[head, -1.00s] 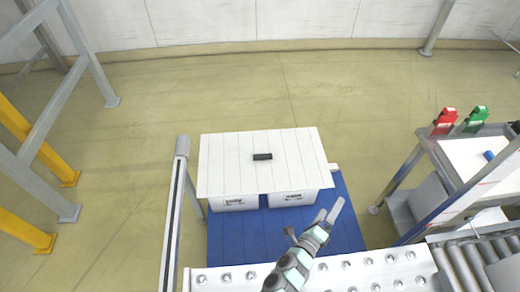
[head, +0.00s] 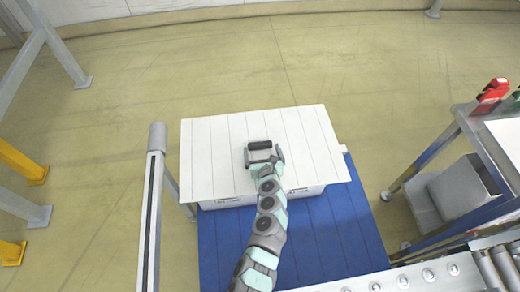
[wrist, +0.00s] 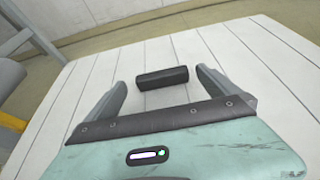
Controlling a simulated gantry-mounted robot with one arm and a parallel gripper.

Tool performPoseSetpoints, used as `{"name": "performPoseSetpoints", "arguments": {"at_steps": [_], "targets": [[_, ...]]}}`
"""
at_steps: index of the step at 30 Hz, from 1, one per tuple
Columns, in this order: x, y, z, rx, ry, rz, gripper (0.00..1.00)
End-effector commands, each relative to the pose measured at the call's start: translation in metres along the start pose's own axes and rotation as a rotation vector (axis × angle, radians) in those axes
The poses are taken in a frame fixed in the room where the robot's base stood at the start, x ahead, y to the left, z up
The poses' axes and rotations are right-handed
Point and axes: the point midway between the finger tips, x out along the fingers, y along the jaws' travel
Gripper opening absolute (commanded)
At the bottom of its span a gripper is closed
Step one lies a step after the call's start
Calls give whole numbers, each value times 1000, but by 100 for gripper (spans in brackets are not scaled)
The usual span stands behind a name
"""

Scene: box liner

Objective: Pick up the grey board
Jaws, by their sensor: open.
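The pale grey-white planked board (head: 208,150) lies flat over white boxes and fills most of the wrist view (wrist: 225,50). A short dark bar (head: 260,145) lies on the board near its middle. It also shows in the wrist view (wrist: 162,77), just beyond and between my fingertips. My gripper (head: 264,153) is over the board, with its fingers spread and nothing between them. In the wrist view my gripper (wrist: 158,86) has one finger left and one finger right of the bar, apart from it. I cannot tell how high the fingertips are above the board.
The boxes (head: 304,192) stand under the board on a blue slatted base (head: 330,235). A grey post and rail (head: 152,200) stand close on the left. A metal workbench (head: 440,150) and a roller conveyor (head: 490,262) are on the right. Floor beyond the board is clear.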

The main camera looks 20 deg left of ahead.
Motion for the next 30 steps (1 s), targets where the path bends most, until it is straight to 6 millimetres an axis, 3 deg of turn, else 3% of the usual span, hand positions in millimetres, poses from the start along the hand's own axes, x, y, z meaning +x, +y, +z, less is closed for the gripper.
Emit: {"name": "performPoseSetpoints", "arguments": {"at_steps": [8,18,26,30], "targets": [[18,0,-3,-3,0,0,100],[59,1,-7,-3,0,1,100],[62,0,-5,-1,2,-2,100],[62,0,-5,-1,2,-2,90]]}}
